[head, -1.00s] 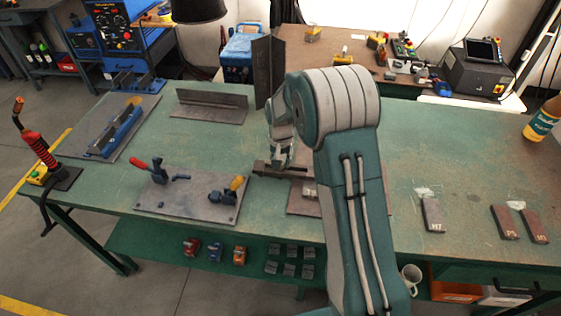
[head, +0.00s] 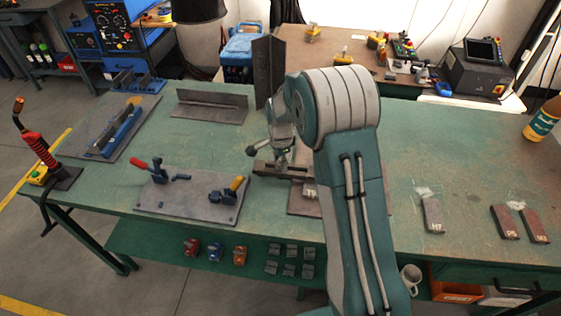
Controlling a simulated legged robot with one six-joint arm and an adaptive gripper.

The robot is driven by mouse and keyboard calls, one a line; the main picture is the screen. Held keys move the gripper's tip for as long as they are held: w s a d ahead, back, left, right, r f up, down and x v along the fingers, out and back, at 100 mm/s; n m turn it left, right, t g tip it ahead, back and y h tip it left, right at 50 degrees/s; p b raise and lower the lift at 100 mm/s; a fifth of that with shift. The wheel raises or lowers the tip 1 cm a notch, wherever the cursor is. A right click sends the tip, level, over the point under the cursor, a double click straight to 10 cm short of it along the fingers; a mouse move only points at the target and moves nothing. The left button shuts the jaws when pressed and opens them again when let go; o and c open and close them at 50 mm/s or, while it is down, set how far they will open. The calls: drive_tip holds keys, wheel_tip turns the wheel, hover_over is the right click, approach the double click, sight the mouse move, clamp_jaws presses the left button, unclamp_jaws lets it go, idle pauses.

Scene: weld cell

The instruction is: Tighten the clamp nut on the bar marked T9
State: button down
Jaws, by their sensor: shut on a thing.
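A dark clamp (head: 265,168) lies across the near middle of the green table, at the left edge of a brown plate. Just right of it is a bar (head: 310,191) with a white mark starting with "T"; my arm hides the rest. My gripper (head: 283,157) points down at the clamp and is shut on its nut, which the fingers hide. A dark rounded part (head: 253,150) sticks out left of the gripper; I cannot tell whether it is a finger or part of the clamp.
A grey fixture plate (head: 190,205) with red- and yellow-handled toggle clamps lies left. Bars marked H7 (head: 433,214) and P5 (head: 504,222), plus another beside them, lie right. An upright dark plate (head: 267,70) stands behind the gripper. My arm covers the table's middle.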

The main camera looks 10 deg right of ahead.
drive_tip(key=m, duration=0.5)
drive_tip(key=shift+w+r, duration=0.1)
drive_tip(key=shift+w, duration=0.1)
idle(0.3)
drive_tip(key=shift+c, duration=1.5)
unclamp_jaws()
drive_tip(key=shift+a, duration=0.1)
wheel_tip(320, 180, up, 12)
